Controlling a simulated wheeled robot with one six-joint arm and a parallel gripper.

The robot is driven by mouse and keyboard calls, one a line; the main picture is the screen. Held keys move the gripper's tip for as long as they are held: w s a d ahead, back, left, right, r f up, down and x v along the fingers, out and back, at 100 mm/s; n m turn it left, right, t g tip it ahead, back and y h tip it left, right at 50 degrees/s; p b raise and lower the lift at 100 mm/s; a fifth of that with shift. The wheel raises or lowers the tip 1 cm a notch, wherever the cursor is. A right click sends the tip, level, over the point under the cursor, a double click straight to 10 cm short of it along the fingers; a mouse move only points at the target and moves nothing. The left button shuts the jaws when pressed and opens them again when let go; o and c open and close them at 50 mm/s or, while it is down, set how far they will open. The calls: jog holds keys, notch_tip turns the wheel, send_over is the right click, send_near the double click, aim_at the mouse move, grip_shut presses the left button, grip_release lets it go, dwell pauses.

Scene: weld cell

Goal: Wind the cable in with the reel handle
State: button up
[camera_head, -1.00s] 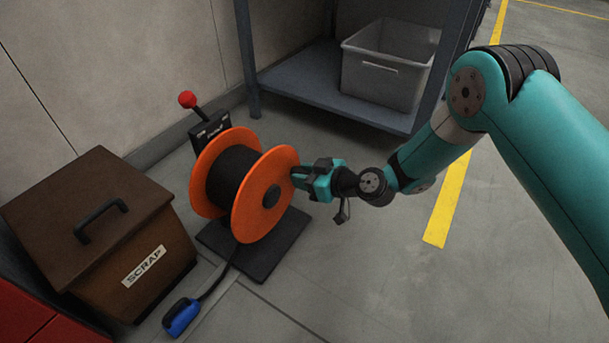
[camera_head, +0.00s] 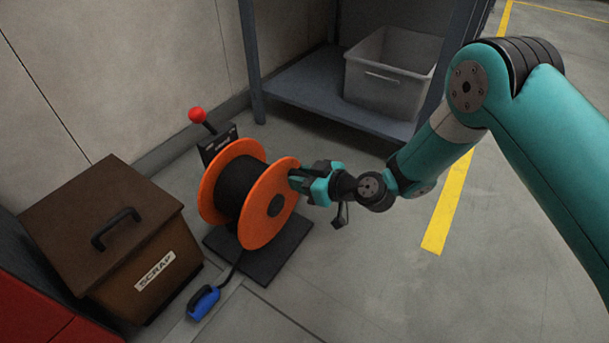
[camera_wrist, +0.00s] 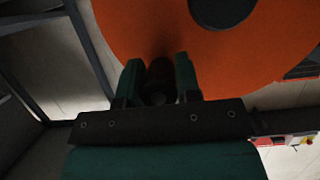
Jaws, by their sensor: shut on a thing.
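The cable reel (camera_head: 264,210) has two orange flanges with dark cable (camera_head: 240,187) wound between them, and stands on a black base plate (camera_head: 287,250). A length of cable runs down from it to a blue connector (camera_head: 203,302) on the floor. My gripper (camera_head: 298,179) is at the right flange's rim, on its outer face. In the wrist view my gripper (camera_wrist: 158,80) is shut on a dark cylindrical handle (camera_wrist: 160,73) that stands out from the orange flange (camera_wrist: 170,25). The head view hides the handle behind the fingers.
A red-knobbed lever (camera_head: 197,115) stands behind the reel. A brown scrap box (camera_head: 150,240) is close on the left. A shelf (camera_head: 300,85) with a grey bin (camera_head: 385,75) is behind. The floor at right with a yellow line (camera_head: 450,205) is clear.

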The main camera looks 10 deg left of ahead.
aim_at(271, 185)
jog(key=shift+s+a+r+p, duration=0.25)
jog(key=shift+s+r+p, duration=0.2)
jog(key=shift+s, duration=0.35)
jog(key=shift+r, duration=0.1)
jog(key=shift+s+a+r+p, duration=0.25)
jog(key=shift+s+r+p, duration=0.05)
jog(key=shift+s, duration=0.25)
jog(key=shift+s+a+r+p, duration=0.2)
jog(key=shift+s+r+p, duration=0.1)
jog(key=shift+s, duration=0.25)
jog(key=shift+s+a+r, duration=0.1)
jog(key=shift+s+a, duration=0.05)
jog(key=shift+s, duration=0.2)
jog(key=shift+s+a+r+p, duration=0.2)
jog(key=shift+s+a+p, duration=0.2)
jog(key=shift+s, duration=0.35)
jog(key=o, duration=0.9)
jog(key=shift+a, duration=0.1)
jog(key=shift+c, duration=0.2)
